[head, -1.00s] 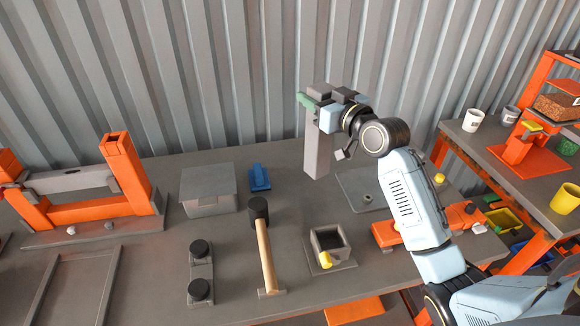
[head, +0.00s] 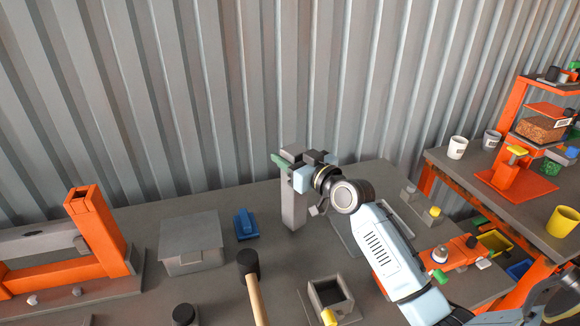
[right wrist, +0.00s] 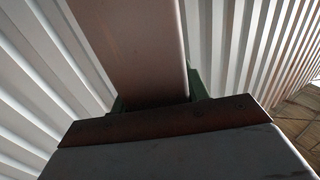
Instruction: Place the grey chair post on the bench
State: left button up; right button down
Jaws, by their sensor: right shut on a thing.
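The grey chair post (head: 294,206) stands upright in my right gripper (head: 288,167), which is shut on its upper part. The post's lower end is over the grey bench (head: 283,268), right of a blue block. I cannot tell whether that end touches the bench top. In the right wrist view the post (right wrist: 130,45) fills the upper middle, between the jaws, and a green finger edge shows beside it. My left gripper is not in view.
A lidded grey box (head: 190,243), the blue block (head: 245,224), a mallet (head: 249,263) and an open square holder (head: 330,297) stand around the post. An orange frame (head: 95,225) is at the left. A corrugated wall (head: 200,100) rises behind the bench.

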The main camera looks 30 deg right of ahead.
jog(key=shift+f, duration=0.75)
jog(key=shift+f, duration=0.1)
jog(key=c, duration=0.7)
grip_release()
jog(key=shift+f, duration=0.15)
jog(key=shift+s+d, duration=0.3)
jog(key=shift+s, duration=1.7)
jog(key=shift+s+d, duration=0.3)
jog(key=shift+s, duration=1.65)
jog(key=shift+s+d, duration=0.3)
jog(key=shift+s, duration=1.7)
